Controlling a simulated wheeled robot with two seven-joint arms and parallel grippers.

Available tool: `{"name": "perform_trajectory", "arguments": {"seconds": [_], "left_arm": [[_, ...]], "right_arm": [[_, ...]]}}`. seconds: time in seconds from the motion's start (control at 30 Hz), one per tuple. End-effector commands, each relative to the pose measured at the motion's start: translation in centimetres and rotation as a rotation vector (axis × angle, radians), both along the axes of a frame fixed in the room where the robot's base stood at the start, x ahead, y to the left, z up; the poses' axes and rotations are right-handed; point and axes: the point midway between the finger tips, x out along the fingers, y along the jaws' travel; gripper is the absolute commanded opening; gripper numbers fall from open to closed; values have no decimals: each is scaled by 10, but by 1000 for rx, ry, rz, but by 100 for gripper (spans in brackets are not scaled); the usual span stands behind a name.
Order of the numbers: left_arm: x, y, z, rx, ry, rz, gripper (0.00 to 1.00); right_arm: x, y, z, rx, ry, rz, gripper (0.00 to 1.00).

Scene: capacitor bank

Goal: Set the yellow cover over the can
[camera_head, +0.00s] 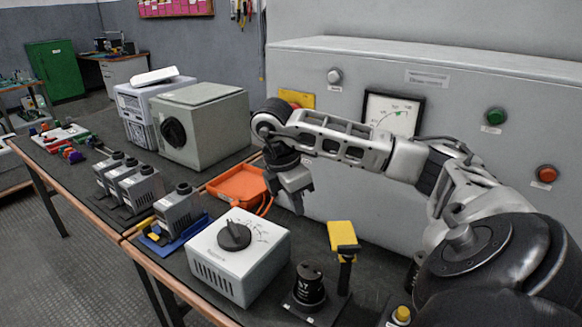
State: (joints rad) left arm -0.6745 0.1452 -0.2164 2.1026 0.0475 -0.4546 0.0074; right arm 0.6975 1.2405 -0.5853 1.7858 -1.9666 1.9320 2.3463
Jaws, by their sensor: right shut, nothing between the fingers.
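The yellow cover (342,235) is at the front right of the bench, at the top of a dark upright post. The can (310,284) looks black with pale lettering and stands upright on a dark base just left of that post. Its top shows uncovered, with the cover beside and above it. My right gripper (298,205) is shut and empty, pointing down, behind and left of the cover and apart from it. My right arm comes in from the right. My left gripper is not in view.
A white box with a black dial (263,265) stands left of the can. An orange tray (238,184) lies behind it. The large grey cabinet (450,110) closes off the back. A yellow button (402,314) is at the front right, near my arm.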

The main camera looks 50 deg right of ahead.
Motion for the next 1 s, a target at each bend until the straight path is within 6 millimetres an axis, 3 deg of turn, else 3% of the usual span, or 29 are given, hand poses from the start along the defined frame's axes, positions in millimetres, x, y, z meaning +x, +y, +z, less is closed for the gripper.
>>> {"name": "perform_trajectory", "arguments": {"seconds": [0.1, 0.3, 0.9, 1.0], "left_arm": [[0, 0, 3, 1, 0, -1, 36], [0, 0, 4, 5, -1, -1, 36], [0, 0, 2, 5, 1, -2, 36], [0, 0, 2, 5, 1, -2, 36]], "right_arm": [[4, 3, 18, 2, -3, 0, 0], [6, 5, 28, 1, 0, 1, 0], [5, 5, 28, 2, 1, 2, 0], [7, 15, 20, 38, 3, 41, 0]]}}
